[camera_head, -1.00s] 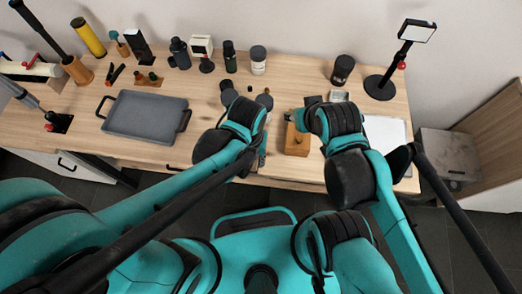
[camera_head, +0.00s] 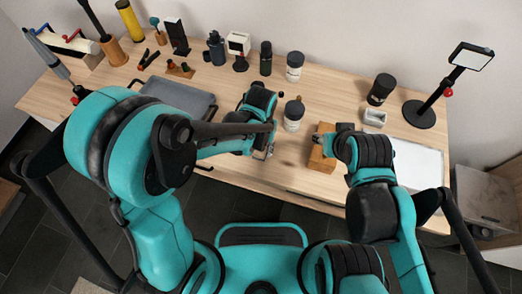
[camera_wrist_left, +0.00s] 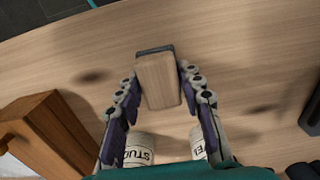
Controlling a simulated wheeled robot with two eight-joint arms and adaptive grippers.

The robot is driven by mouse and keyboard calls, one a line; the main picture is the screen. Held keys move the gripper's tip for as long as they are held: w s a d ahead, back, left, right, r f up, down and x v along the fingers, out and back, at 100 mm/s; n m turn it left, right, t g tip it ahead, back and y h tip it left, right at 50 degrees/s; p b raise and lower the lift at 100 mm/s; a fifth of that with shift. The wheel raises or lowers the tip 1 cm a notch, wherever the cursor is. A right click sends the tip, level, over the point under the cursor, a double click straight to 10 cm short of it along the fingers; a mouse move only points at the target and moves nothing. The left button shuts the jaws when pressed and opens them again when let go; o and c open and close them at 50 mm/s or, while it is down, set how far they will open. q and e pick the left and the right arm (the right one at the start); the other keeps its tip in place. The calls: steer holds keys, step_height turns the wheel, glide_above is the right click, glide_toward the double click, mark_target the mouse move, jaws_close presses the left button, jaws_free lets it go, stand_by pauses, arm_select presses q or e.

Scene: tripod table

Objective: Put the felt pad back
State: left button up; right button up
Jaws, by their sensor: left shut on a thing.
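My left gripper (camera_head: 262,152) is over the front middle of the table. In the left wrist view, the left gripper (camera_wrist_left: 158,85) is shut on a pale wooden block (camera_wrist_left: 158,82) with a dark grey layer along one edge, which looks like the felt pad. The block is between the two fingers, over bare tabletop. In the head view it is mostly hidden by the hand. My right gripper (camera_head: 335,135) is beside a brown wooden block (camera_head: 321,152); its fingertips are hidden.
A pale jar (camera_head: 293,114) stands between the hands. A small white tray (camera_head: 375,118), dark jar (camera_head: 381,88) and lamp (camera_head: 420,113) stand right. A grey tray (camera_head: 180,98) lies left.

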arm_select(q)
steer(key=shift+f, duration=0.5)
steer(key=shift+f, duration=0.2)
steer(key=o, duration=1.1)
steer(key=shift+r, duration=0.1)
